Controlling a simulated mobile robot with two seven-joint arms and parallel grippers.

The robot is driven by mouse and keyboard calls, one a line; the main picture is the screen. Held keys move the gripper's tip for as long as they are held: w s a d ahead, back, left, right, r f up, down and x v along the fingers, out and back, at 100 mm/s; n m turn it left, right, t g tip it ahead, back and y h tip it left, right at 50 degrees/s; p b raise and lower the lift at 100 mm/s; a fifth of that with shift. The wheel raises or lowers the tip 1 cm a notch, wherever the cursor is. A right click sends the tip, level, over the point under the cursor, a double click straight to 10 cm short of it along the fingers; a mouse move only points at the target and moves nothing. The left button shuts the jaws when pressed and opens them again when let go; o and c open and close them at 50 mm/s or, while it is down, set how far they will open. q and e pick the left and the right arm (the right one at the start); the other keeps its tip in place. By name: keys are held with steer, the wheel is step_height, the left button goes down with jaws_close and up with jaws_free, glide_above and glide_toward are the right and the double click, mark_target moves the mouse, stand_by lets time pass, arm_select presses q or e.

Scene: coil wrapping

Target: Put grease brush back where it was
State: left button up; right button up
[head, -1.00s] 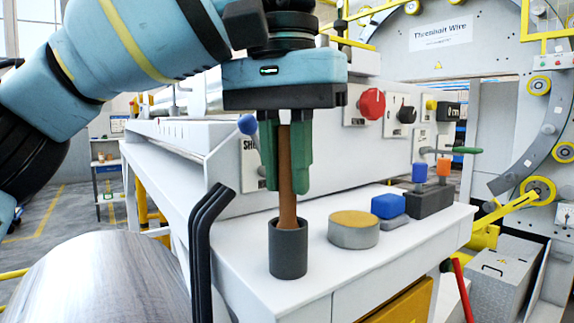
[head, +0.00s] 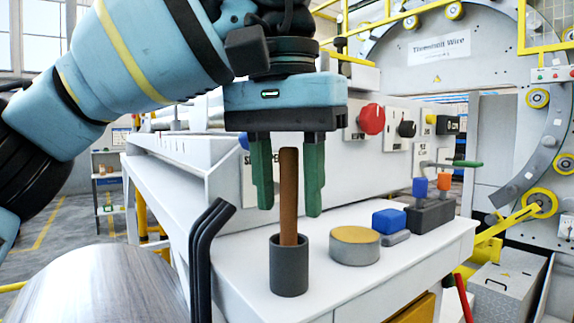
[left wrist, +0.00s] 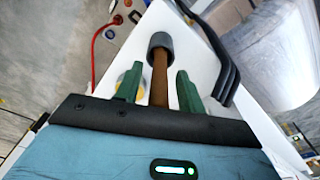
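The grease brush (head: 288,190) shows as a brown handle standing upright in a dark grey cup (head: 289,268) on the white bench top. Its lower end is hidden inside the cup. My left gripper (head: 289,208) is open, with its green fingers on either side of the handle and a gap on both sides. In the left wrist view the brush (left wrist: 160,80) runs between the open fingers toward the cup (left wrist: 160,42). My right gripper is not in view.
A round tin with a yellow top (head: 354,246), a blue block (head: 388,222) and a dark holder with blue and orange pieces (head: 431,215) stand right of the cup. Black bent bars (head: 204,255) rise at its left, near a large metal coil (head: 95,285). A control panel stands behind.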

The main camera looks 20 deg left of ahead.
arm_select(q)
steer(key=shift+s+r, duration=0.2)
steer(key=shift+r, duration=1.7)
steer(key=shift+s+r, duration=0.2)
steer(key=shift+r, duration=1.7)
